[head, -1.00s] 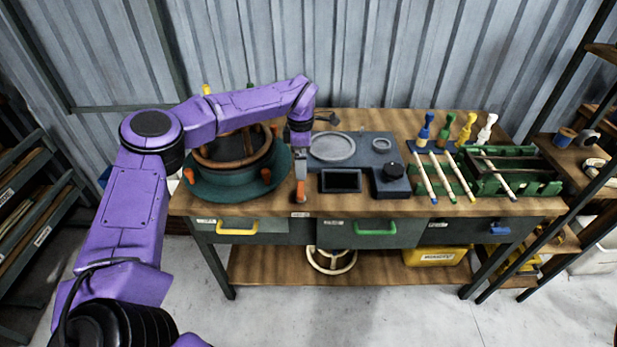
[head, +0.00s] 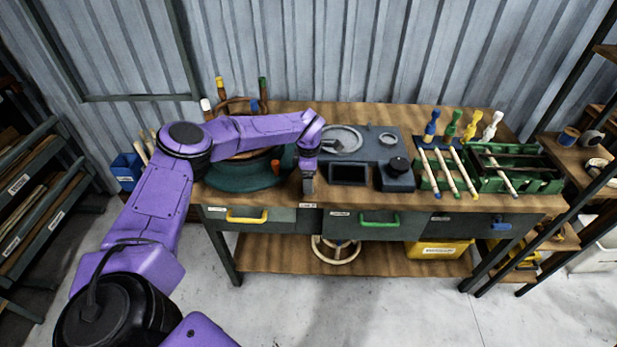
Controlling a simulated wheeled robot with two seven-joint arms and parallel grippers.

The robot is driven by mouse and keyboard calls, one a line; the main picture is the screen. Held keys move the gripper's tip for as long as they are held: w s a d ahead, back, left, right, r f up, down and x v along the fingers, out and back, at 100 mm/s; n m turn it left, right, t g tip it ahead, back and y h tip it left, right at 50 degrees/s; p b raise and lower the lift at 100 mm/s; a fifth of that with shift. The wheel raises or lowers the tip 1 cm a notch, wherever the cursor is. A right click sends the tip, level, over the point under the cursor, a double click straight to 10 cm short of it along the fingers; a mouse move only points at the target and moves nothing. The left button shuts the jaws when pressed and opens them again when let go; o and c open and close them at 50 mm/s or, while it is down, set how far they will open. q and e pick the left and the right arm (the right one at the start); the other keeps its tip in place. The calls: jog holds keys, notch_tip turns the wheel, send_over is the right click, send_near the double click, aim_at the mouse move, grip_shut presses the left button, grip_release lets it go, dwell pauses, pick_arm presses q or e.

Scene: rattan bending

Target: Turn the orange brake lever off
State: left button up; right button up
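My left arm reaches in from the left, over a teal round turntable (head: 245,182) on the workbench. My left gripper (head: 308,188) points down at the bench's front edge, just right of the turntable. Its fingers are small and seen from above, so I cannot tell whether they are open or hold anything. The orange brake lever is not clearly visible; it may be hidden behind or under the gripper. A small orange-red piece (head: 276,166) shows on the turntable, left of the gripper. My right gripper is not in view.
Right of the gripper is a dark panel with a screen (head: 348,173) and a black knob (head: 398,165). Further right are colored-handled tools (head: 450,128) and a green rack (head: 520,180). Drawers with a yellow handle (head: 246,216) and a green handle (head: 380,223) sit below.

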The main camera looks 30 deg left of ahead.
pick_arm(q)
jog(key=shift+f, duration=0.1)
jog(key=shift+c, duration=0.4)
jog(key=shift+b, duration=0.35)
jog(key=n+b, duration=0.3)
jog(key=shift+f, duration=0.2)
jog(key=n+b, duration=0.4)
jog(key=n, duration=0.1)
jog(key=shift+n, duration=0.3)
jog(key=n+b, duration=0.4)
jog(key=n, duration=0.1)
jog(key=shift+r+n+b, duration=0.2)
jog(key=shift+n+b, duration=1.3)
jog(key=shift+n, duration=0.8)
jog(key=o, duration=1.1)
jog(key=shift+c, duration=0.2)
